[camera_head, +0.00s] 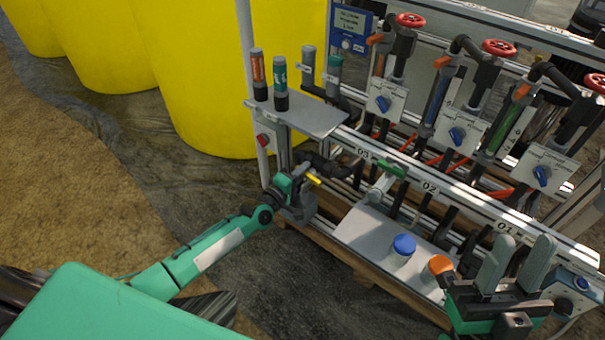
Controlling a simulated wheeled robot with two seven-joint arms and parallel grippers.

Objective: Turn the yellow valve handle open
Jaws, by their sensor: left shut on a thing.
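The yellow valve handle (314,180) shows as a short yellow tip at the left end of the skid, just beyond my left gripper (304,172). My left gripper is shut on the yellow valve handle; its fingers and the dark pipework hide most of the handle and the valve body. My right gripper (517,262) is at the lower right, fingers pointing up and spread apart. It is open, and I see nothing between its fingers.
A lower grey plate (365,235) holds a blue-capped jar (403,246); an orange-capped one (440,266) is beside my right gripper. A green-handled valve (395,170) is to the right. Yellow tanks (215,75) stand behind.

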